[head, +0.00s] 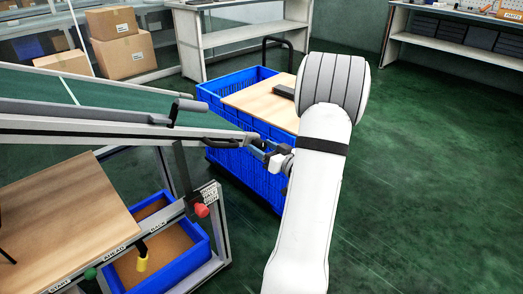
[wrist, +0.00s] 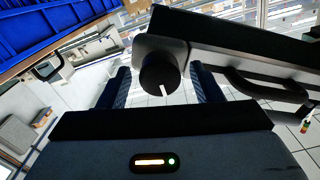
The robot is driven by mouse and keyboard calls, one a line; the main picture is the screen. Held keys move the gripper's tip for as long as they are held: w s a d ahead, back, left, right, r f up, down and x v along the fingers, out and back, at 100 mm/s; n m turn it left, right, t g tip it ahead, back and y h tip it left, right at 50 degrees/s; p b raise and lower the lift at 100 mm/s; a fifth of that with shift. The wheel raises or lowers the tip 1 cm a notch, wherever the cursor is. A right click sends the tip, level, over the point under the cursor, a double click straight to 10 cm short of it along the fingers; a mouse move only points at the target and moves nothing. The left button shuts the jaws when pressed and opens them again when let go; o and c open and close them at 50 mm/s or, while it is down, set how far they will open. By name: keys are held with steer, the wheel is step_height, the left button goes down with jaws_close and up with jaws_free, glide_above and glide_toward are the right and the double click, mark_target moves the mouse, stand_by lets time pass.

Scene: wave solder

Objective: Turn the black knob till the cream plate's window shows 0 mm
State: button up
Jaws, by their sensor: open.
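The black knob (wrist: 160,76) shows in the wrist view, round, with a white pointer line on its face. It sits on a grey mount at the end of a dark bar (wrist: 240,65). My gripper (wrist: 160,69) is open, with one ribbed finger on the left of the knob and one on the right. A gap shows on each side, and nothing is held. In the head view my gripper (head: 268,152) is small, at the end of the metal rail (head: 100,125); the knob cannot be made out there. I cannot make out the cream plate or its window reading in either view.
A blue crate cart (head: 235,168) with a wooden board (head: 262,103) stands just behind the rail end. The green floor at right is clear.

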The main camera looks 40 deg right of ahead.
steer(key=shift+c, duration=0.2)
steer(key=c, duration=0.9)
steer(key=shift+o, duration=0.3)
steer(key=shift+a, duration=0.4)
steer(key=shift+d, duration=0.2)
steer(key=shift+c, duration=0.6)
steer(key=shift+d+f+n+b, duration=0.1)
steer(key=shift+f+n+b, duration=0.1)
steer(key=shift+n+b, duration=1.25)
steer(key=n+b, duration=0.1)
steer(key=n, duration=0.7)
steer(key=shift+r+n, duration=0.15)
steer(key=shift+n, duration=0.2)
